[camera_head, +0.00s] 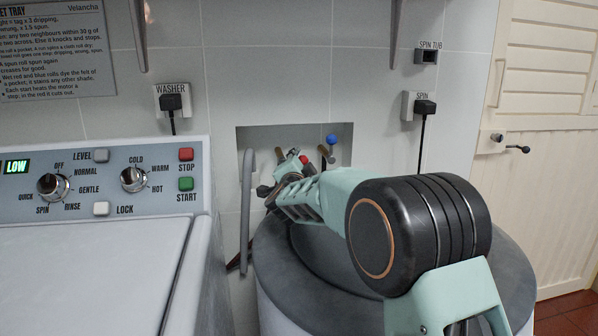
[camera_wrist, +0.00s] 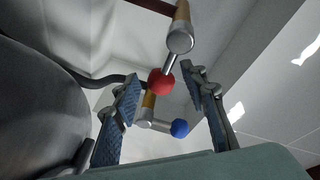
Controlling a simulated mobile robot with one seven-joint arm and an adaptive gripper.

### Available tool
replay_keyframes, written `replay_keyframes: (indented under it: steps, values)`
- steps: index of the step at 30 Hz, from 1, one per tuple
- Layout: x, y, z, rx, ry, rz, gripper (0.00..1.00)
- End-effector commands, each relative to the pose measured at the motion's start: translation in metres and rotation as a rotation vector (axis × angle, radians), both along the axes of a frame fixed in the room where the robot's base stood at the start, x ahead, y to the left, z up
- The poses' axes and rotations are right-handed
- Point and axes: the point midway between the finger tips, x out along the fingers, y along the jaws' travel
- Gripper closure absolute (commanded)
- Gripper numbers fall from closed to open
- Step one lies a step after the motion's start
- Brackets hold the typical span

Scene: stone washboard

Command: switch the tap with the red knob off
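The red knob (camera_head: 304,159) is in the wall recess, partly behind my gripper (camera_head: 276,176) in the head view. In the wrist view, the red knob (camera_wrist: 161,83) sits on a short metal lever from a brass-coloured tap (camera_wrist: 181,32). My gripper's two blue-padded fingers are apart, one on each side of the red knob in the picture. I see no clear contact with either finger. The blue knob (camera_head: 332,140) is on the other tap, to the right in the recess. In the wrist view, the blue knob (camera_wrist: 180,128) shows lower, between the fingers.
A grey hose (camera_head: 246,212) hangs at the recess's left side. A round grey-topped tub (camera_head: 275,262) stands under my arm. The washer (camera_head: 90,262) with its control panel is at the left. Plugged sockets (camera_head: 172,102) are on the wall. A door (camera_head: 545,150) is at the right.

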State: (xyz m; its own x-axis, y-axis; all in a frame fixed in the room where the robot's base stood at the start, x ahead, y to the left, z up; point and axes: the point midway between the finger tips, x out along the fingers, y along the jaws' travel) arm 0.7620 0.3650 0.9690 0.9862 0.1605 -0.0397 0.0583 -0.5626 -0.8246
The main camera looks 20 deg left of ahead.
Motion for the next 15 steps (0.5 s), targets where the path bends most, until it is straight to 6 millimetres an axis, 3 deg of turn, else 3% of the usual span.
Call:
replay_keyframes:
  steps: [15]
  values:
    - [-0.086, -0.013, 0.003, -0.001, 0.001, 0.003, 0.6]
